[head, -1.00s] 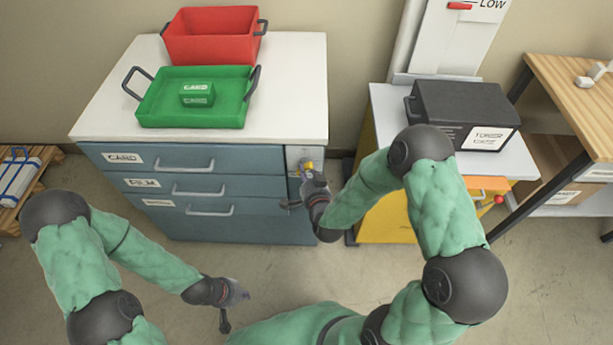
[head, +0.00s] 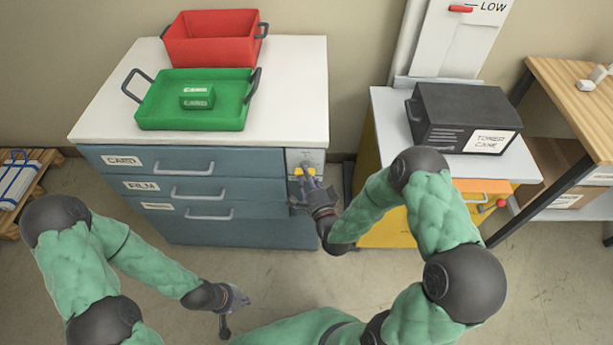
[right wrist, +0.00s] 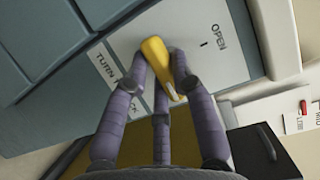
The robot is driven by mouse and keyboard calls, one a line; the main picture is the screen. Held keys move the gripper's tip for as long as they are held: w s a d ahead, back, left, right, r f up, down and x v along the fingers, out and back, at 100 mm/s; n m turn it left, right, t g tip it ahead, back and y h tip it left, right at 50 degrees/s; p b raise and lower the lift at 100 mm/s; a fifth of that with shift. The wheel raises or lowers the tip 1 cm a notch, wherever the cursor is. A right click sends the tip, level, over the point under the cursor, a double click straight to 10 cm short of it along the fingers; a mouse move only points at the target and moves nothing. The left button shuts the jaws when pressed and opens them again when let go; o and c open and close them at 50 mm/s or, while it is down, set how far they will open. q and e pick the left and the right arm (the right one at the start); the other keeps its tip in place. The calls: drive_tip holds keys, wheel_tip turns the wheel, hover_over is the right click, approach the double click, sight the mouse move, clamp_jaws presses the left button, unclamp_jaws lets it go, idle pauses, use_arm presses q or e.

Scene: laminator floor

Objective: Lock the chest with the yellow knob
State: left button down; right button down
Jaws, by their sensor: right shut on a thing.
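The chest (head: 240,230) is a blue-grey drawer unit with a white top, and its drawers labelled CARD and FILM look closed. The yellow knob (head: 305,170) sits on a pale panel at the chest's upper right front. In the right wrist view the knob (right wrist: 157,65) is a long yellow handle lying aslant, below the OPEN mark, beside a label reading TURN, partly hidden by a finger. My right gripper (head: 307,180) is shut on the knob, with fingers on both sides of it (right wrist: 158,78). My left gripper (head: 236,302) hangs low over the floor, away from the chest; its jaws are unclear.
A green tray (head: 150,112) with a green card box (head: 197,97) and a red bin (head: 210,45) stand on the chest. A black toner case (head: 455,115) stands on the cabinet to the right. The floor before the chest is clear.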

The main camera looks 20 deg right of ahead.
idle(0.4)
drive_tip(key=c, duration=1)
unclamp_jaws()
drive_tip(key=shift+c, duration=0.2)
drive_tip(key=shift+s, duration=0.1)
drive_tip(key=s, duration=1.1)
drive_tip(key=shift+s+d, duration=0.25)
drive_tip(key=shift+s, duration=0.15)
